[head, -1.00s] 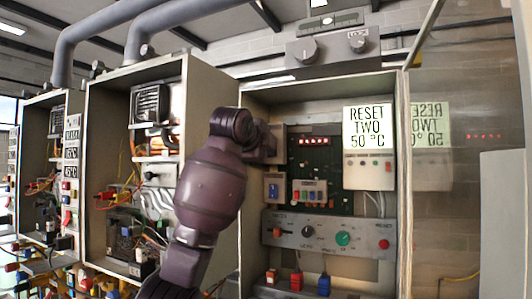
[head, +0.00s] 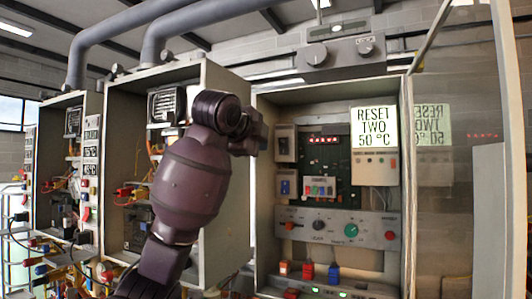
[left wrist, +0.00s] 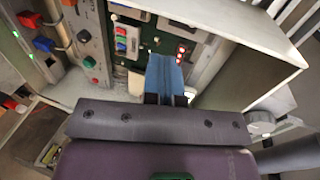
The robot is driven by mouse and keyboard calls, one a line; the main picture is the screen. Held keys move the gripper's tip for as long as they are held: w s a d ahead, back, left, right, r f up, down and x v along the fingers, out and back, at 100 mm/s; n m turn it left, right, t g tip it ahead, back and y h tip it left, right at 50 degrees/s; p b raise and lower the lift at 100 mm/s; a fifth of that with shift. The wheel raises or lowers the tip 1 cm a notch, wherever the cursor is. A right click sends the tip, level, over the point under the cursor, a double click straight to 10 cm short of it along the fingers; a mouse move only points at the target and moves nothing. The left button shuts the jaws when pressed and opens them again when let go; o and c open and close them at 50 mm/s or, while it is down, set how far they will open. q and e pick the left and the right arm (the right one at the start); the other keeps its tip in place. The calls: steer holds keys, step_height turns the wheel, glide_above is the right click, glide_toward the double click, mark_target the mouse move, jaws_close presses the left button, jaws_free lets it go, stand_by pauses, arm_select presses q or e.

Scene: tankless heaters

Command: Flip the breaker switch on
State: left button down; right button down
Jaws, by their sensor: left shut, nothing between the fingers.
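The open right-hand cabinet (head: 326,94) holds a grey box (head: 285,143) and, below it, a box with a blue switch (head: 286,186); I cannot tell which is the breaker switch. Beside them is a small block of coloured switches (head: 320,188). My left gripper (head: 260,136) is at the cabinet's left side, left of the grey box, apparently apart from it. In the left wrist view its bluish fingers (left wrist: 165,72) are shut together and empty, pointing toward the green board (left wrist: 135,50). My right gripper is in neither view.
A sign (head: 375,128) reads "RESET TWO 50 °C". A control panel (head: 270,222) with knobs and a red button crosses the cabinet below. Coloured connectors (head: 333,274) stand beneath it. The open glossy door (head: 450,190) is at right. More open cabinets with wiring (head: 130,120) stand at left.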

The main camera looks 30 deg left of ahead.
arm_select(q)
steer(key=shift+v, duration=1)
steer(key=shift+s, duration=0.1)
